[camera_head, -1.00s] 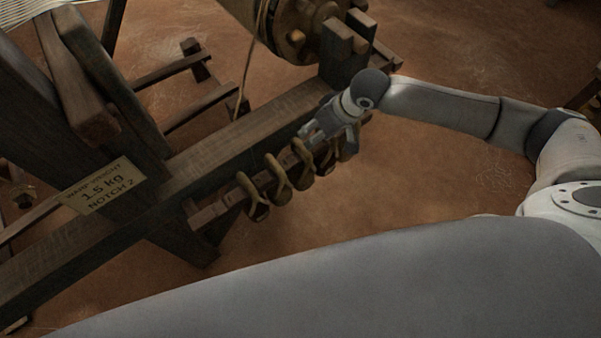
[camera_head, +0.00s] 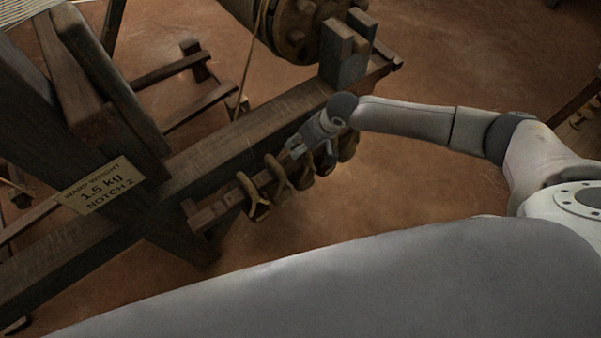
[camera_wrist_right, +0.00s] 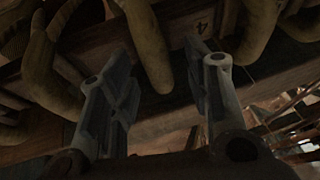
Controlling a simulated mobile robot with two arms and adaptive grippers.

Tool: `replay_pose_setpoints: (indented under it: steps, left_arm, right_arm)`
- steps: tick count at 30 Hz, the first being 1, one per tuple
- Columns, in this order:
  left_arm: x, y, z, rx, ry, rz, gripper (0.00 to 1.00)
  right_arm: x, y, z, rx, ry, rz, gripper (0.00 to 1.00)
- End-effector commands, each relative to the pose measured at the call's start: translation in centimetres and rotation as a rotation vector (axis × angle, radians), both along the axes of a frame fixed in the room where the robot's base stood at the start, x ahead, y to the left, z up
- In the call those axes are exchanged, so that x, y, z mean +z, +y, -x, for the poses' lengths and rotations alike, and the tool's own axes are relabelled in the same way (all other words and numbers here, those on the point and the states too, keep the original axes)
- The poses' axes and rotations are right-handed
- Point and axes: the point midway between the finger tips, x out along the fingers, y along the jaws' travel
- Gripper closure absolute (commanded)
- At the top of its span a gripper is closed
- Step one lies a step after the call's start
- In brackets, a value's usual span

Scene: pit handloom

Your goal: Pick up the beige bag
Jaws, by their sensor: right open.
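Several beige bags hang in a row on a wooden rail beside the loom beam. The nearest, leftmost bag (camera_head: 257,203) hangs free in the head view. My right gripper (camera_head: 300,150) is just above the row, by the middle bags, and partly covers those behind it. In the right wrist view the right gripper (camera_wrist_right: 160,75) is open, its two fingers apart. One beige bag (camera_wrist_right: 148,45) hangs down between the fingers, and others hang to the left (camera_wrist_right: 45,65) and right (camera_wrist_right: 258,30). Whether a finger touches a bag is unclear. My left gripper is out of view.
A thick wooden beam (camera_head: 250,120) runs diagonally behind the bags. A sign (camera_head: 101,187) reading "Warp weight 1.5 kg notch 2" is on the loom at the left. A round roller (camera_head: 290,25) sits at the top. The earthen floor (camera_head: 420,190) right of the bags is clear.

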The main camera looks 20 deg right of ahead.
Motion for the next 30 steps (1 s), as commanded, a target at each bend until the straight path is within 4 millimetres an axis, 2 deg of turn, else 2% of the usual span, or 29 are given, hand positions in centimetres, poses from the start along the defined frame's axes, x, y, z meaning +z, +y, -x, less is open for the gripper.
replay_pose_setpoints:
  steps: [2,12,30]
  left_arm:
    - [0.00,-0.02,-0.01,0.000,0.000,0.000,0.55]
    - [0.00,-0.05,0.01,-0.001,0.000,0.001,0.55]
    - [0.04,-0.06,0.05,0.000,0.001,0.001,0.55]
  right_arm:
    - [0.02,0.01,0.00,0.000,0.000,0.000,0.56]
    - [0.05,-0.01,0.02,0.000,0.000,0.000,1.00]
    - [0.48,0.15,-0.31,0.000,-0.009,-0.006,1.00]
